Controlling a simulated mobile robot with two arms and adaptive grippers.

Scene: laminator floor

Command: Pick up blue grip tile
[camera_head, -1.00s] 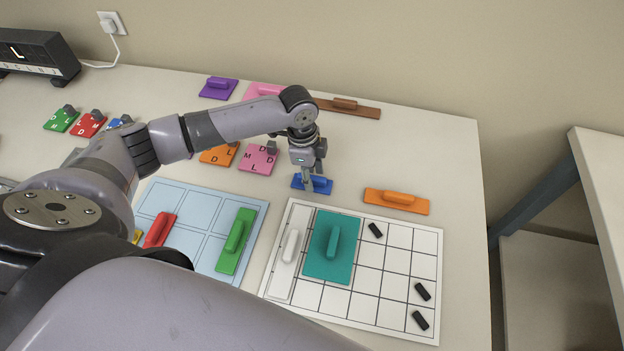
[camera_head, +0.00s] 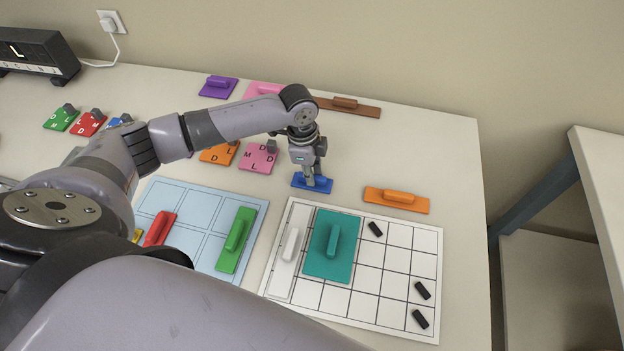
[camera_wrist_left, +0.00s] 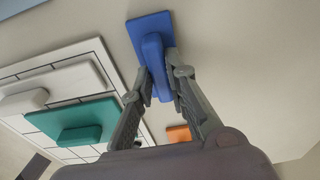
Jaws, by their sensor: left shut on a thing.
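The blue grip tile (camera_head: 312,185) lies on the table above the white grid board in the head view. It is a flat blue plate with a raised blue grip. My left gripper (camera_head: 313,184) is directly over it, with its fingers down at the plate. In the left wrist view the blue tile (camera_wrist_left: 140,36) shows its grip (camera_wrist_left: 155,62) between the two fingertips of my left gripper (camera_wrist_left: 160,80), which is shut on that grip. The tile appears to rest on the table. My right gripper is not in view.
The white grid board (camera_head: 398,293) holds a teal tile (camera_head: 318,262), a white tile (camera_head: 283,268) and small black pieces. An orange tile (camera_head: 397,200) lies right of the blue one. A pink lettered tile (camera_head: 257,163) is close on the left. Bare table lies between them.

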